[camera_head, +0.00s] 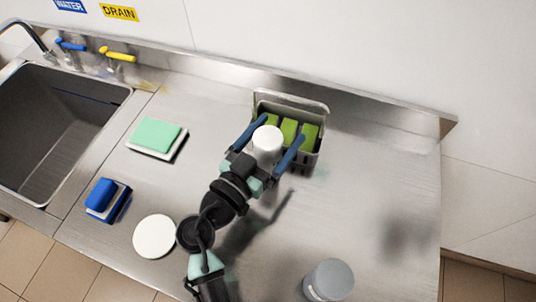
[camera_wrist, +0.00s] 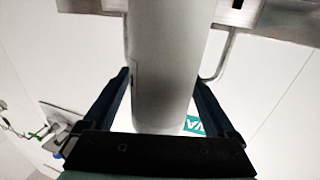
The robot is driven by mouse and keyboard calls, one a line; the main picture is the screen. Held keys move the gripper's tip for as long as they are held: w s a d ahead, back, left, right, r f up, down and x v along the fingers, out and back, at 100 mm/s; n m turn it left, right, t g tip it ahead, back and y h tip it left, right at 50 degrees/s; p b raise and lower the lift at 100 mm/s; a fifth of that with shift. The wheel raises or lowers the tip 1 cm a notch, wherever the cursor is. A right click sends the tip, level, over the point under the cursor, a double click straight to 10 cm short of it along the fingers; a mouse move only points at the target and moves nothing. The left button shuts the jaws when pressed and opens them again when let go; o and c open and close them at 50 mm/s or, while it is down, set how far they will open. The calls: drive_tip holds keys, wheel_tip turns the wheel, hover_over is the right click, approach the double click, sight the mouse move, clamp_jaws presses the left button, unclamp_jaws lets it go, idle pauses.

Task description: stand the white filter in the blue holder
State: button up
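The white filter (camera_head: 267,139) is a plain white cylinder between the two blue fingers of my gripper (camera_head: 270,145). In the wrist view the filter (camera_wrist: 165,65) runs up out of the picture, with a finger close against each side. My gripper (camera_wrist: 160,90) appears shut on it. The filter is in front of the grey bin in the head view; whether its lower end touches anything is hidden. A blue block-like thing (camera_head: 103,194) with a white and blue base lies at the left; I cannot tell whether it is the blue holder.
A grey bin (camera_head: 291,101) with green blocks stands behind my gripper. A green pad on a white base (camera_head: 157,138), a white disc (camera_head: 154,237) and a grey cylinder (camera_head: 330,279) are on the steel counter (camera_head: 385,180). A sink (camera_head: 60,130) is at left. The counter's right side is clear.

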clamp_jaws()
drive_tip(key=shift+r, duration=0.1)
